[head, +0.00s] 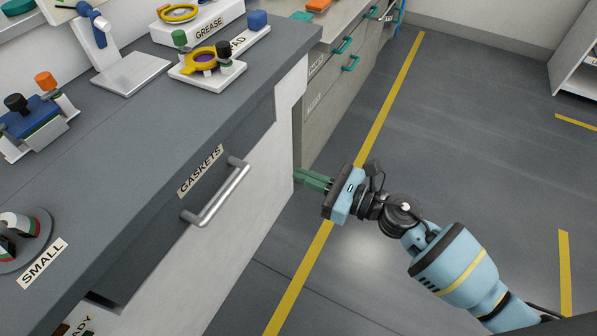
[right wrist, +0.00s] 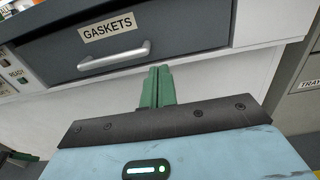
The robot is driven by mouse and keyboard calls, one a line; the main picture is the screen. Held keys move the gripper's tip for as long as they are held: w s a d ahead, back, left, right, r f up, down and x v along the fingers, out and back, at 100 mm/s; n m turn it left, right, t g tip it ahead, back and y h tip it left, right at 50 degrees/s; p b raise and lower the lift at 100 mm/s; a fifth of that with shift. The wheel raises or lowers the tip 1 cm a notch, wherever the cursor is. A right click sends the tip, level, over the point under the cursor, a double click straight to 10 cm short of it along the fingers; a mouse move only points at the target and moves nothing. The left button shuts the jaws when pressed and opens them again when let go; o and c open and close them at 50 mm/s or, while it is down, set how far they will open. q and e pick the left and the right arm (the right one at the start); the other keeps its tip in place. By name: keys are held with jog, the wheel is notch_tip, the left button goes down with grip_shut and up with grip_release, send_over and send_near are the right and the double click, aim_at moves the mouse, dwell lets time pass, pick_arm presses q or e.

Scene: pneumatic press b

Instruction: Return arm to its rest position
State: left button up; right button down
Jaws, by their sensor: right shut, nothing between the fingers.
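My right arm (head: 455,265) reaches in from the lower right in the head view. Its gripper (head: 298,177) has green fingers pressed together with nothing between them. It hangs in the air in front of the counter, to the right of the drawer handle (head: 218,195) and apart from it. In the right wrist view the shut fingers (right wrist: 156,72) point toward the cabinet front, below the GASKETS drawer (right wrist: 190,30). The handle (right wrist: 113,58) there is clear of the fingers. The drawer looks shut in the wrist view. My left gripper does not show.
The counter top (head: 150,135) holds a press-like stand (head: 125,70), a yellow ring fixture (head: 205,60), a blue fixture (head: 30,115) and a SMALL round holder (head: 22,235). Grey drawers (head: 335,85) stand farther back. Open floor (head: 480,140) with yellow lines lies to the right.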

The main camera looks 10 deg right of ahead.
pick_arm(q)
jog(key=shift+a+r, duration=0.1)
pick_arm(e)
jog(key=shift+s, duration=0.1)
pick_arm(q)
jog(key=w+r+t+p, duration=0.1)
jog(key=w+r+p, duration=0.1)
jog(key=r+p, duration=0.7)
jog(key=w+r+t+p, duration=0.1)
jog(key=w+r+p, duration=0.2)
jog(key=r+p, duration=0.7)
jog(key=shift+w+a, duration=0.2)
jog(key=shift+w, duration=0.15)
pick_arm(e)
jog(key=s+d+f+n+h, duration=0.1)
jog(key=s+d+n+h, duration=0.3)
jog(key=s+n, duration=0.5)
jog(key=s+d+f+n+h, duration=0.1)
jog(key=s+d+n+h, duration=0.3)
jog(key=s+n, duration=0.5)
jog(key=s+d+f+n+g+h, duration=0.1)
jog(key=s+d+n+h, duration=0.4)
jog(key=s, duration=1.3)
jog(key=d+n, duration=0.1)
jog(key=n, duration=0.2)
jog(key=shift+s+n, duration=0.2)
jog(key=shift+n, duration=0.2)
